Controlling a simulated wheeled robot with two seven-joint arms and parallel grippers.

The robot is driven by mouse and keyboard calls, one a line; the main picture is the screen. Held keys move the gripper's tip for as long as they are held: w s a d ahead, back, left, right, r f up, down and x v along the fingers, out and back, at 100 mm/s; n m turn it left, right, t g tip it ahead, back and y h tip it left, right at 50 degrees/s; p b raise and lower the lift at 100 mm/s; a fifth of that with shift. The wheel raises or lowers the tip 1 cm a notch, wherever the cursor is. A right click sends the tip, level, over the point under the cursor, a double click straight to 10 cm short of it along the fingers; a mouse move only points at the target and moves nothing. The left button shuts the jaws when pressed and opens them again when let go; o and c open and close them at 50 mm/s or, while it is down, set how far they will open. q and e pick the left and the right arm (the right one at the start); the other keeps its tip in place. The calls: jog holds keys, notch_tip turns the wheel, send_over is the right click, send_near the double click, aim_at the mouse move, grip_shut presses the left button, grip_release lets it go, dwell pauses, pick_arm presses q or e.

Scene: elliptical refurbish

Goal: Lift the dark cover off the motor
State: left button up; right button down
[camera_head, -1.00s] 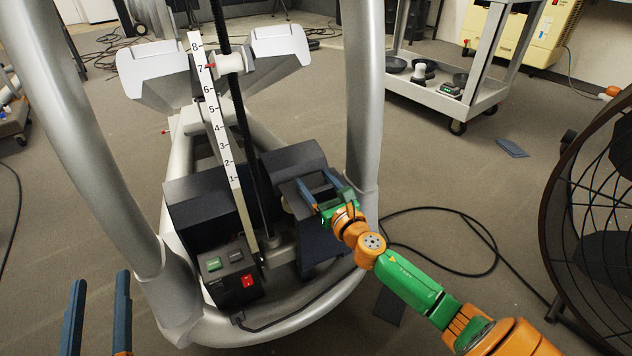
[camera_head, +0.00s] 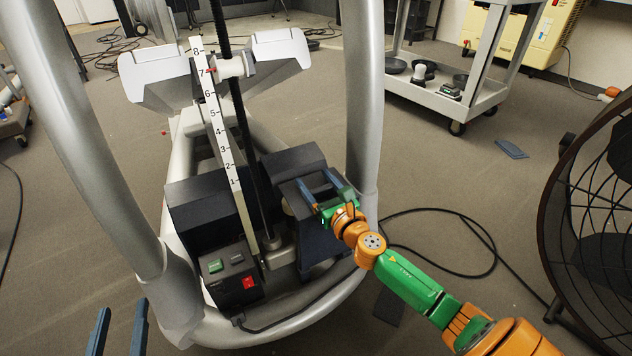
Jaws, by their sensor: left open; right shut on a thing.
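The dark cover (camera_head: 292,166) is a dark blue-black box-shaped housing on the right side of the machine's base, beside the slanted white numbered scale. My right gripper (camera_head: 317,183) is at the cover's right part, its two blue fingers spread apart across a dark piece and shut on it. The fingers and wrist hide part of the cover there. The cover still appears to sit low on the base; I cannot see a clear gap under it. The motor itself is not clearly visible. My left gripper (camera_head: 121,308) is open and empty at the lower left, apart from the machine.
Thick grey frame tubes (camera_head: 365,100) rise on both sides of the base. A second dark housing (camera_head: 205,205) and a switch box (camera_head: 234,277) with green and red buttons stand left of the scale. A black cable (camera_head: 470,220) lies on the floor. A large fan (camera_head: 600,200) stands at right.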

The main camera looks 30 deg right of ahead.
jog(key=shift+r+p, duration=0.35)
jog(key=shift+r, duration=0.1)
jog(key=shift+r+p, duration=2.95)
pick_arm(q)
jog(key=s+a+f+g+y, duration=0.1)
jog(key=s+a+f+g, duration=0.1)
jog(key=s+f+g, duration=0.5)
jog(key=s+a+f+g+y, duration=0.2)
jog(key=s+f+g, duration=0.4)
jog(key=f, duration=1.1)
jog(key=shift+s+a+f+n+g+y+p, duration=0.35)
jog(key=shift+s+a, duration=0.35)
jog(key=shift+s, duration=0.6)
pick_arm(e)
jog(key=shift+r, duration=0.3)
